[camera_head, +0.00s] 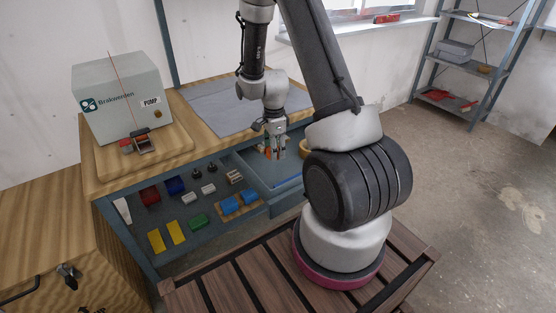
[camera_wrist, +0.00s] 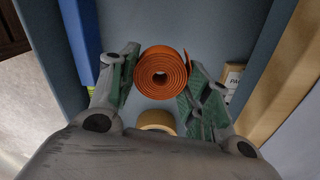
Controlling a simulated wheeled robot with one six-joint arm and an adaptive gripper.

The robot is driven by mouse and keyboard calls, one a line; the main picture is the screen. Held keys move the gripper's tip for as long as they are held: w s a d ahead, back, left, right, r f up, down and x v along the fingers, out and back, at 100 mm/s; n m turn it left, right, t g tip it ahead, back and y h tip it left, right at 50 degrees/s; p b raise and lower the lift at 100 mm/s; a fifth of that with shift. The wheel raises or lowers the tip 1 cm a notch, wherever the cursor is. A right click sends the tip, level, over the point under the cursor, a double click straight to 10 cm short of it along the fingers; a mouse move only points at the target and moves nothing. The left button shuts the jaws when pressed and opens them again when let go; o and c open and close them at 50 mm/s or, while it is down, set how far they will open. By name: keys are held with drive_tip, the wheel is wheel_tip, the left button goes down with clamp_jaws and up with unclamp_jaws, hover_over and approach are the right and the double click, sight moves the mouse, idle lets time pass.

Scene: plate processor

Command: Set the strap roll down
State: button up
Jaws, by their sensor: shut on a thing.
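The strap roll (camera_wrist: 163,73) is an orange spiral coil. In the wrist view it sits between the green-padded fingers of my gripper (camera_wrist: 158,82), which is shut on it. In the head view my gripper (camera_head: 274,151) points down over a blue-grey tray-like compartment (camera_head: 262,178) at the right part of the workbench, with a bit of orange showing at its fingers. I cannot tell whether the roll touches the surface below.
A tan ring-shaped roll (camera_wrist: 157,121) lies below the strap roll in the wrist view. A blue piece (camera_wrist: 80,40) runs along the left and a small labelled item (camera_wrist: 233,76) stands at the right. The pump box (camera_head: 122,98) and several coloured parts are further left.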

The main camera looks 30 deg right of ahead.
sight(275, 171)
drive_tip(key=shift+f, duration=3.6)
drive_tip(key=o, duration=1)
drive_tip(key=shift+f, duration=0.1)
wheel_tip(275, 171, up, 12)
drive_tip(key=shift+r, duration=0.1)
drive_tip(key=s+a+r+n+t, duration=0.1)
drive_tip(key=s+r+n, duration=0.15)
drive_tip(key=r, duration=0.45)
drive_tip(key=s+a+r+n, duration=0.1)
drive_tip(key=r+n, duration=0.2)
drive_tip(key=r, duration=0.3)
drive_tip(key=s+a+r+n+t, duration=0.1)
drive_tip(key=s+r+n, duration=0.4)
drive_tip(key=s, duration=0.1)
drive_tip(key=s+a+r+n+t, duration=0.1)
drive_tip(key=s+r+n, duration=0.3)
drive_tip(key=s+r, duration=0.2)
drive_tip(key=s+a+r+n+t, duration=0.1)
drive_tip(key=s+r+n, duration=0.4)
drive_tip(key=s, duration=0.3)
drive_tip(key=shift+a+r+n, duration=0.15)
drive_tip(key=shift+a+n, duration=0.2)
